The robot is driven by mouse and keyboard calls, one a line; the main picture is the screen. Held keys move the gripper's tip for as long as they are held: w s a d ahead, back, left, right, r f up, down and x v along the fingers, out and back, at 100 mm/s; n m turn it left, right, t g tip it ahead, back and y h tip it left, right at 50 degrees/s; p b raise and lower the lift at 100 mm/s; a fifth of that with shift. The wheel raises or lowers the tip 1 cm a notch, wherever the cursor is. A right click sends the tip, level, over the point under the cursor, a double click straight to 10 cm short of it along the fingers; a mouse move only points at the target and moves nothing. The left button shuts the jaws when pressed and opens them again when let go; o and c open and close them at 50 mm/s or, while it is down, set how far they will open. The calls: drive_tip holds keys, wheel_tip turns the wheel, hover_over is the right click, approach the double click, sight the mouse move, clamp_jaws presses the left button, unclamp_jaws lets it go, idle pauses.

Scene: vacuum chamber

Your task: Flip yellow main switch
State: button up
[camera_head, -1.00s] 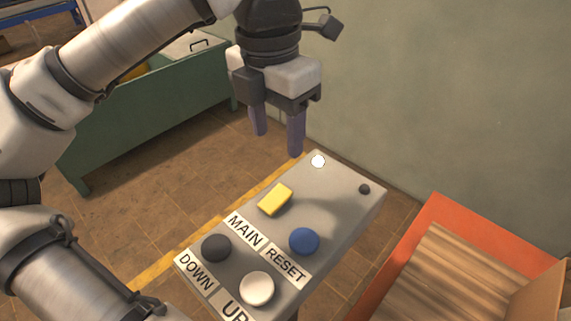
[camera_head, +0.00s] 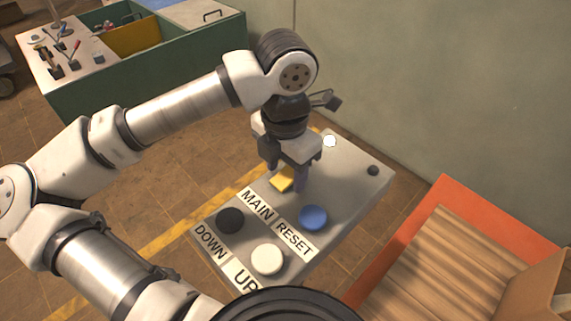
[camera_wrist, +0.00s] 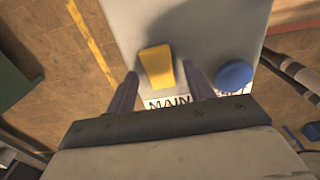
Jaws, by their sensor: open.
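The yellow main switch (camera_head: 281,182) sits on the grey control panel (camera_head: 345,190), above the MAIN label. In the head view my gripper (camera_head: 287,180) is over it and hides part of it. In the wrist view the yellow switch (camera_wrist: 157,67) shows whole, as a tilted rocker-like block. My gripper (camera_wrist: 160,85) is open, with one finger on each side of the switch. The left finger looks close to the switch's left edge. I cannot tell whether the fingers touch it.
The blue RESET button (camera_head: 313,217) is close right of my gripper. A black DOWN button (camera_head: 230,220) and a white UP button (camera_head: 267,259) are nearer. An orange-edged wooden pallet (camera_head: 440,250) lies right, a green cabinet (camera_head: 150,70) behind left, and a wall behind.

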drive_tip(key=shift+f, duration=0.15)
drive_tip(key=c, duration=1)
drive_tip(key=shift+w+d+f+g+y+b, duration=0.2)
drive_tip(key=shift+g+y+b, duration=0.5)
drive_tip(key=shift+b, duration=0.25)
drive_tip(key=shift+w+d+r+g+y+b, duration=0.1)
drive_tip(key=shift+g+y+b, duration=0.2)
drive_tip(key=shift+g+y, duration=0.15)
drive_tip(key=shift+w+d+r+g+y+b, duration=0.1)
drive_tip(key=shift+g+y+b, duration=0.2)
drive_tip(key=shift+g+y, duration=0.15)
drive_tip(key=o, duration=1)
drive_tip(key=shift+r, duration=0.1)
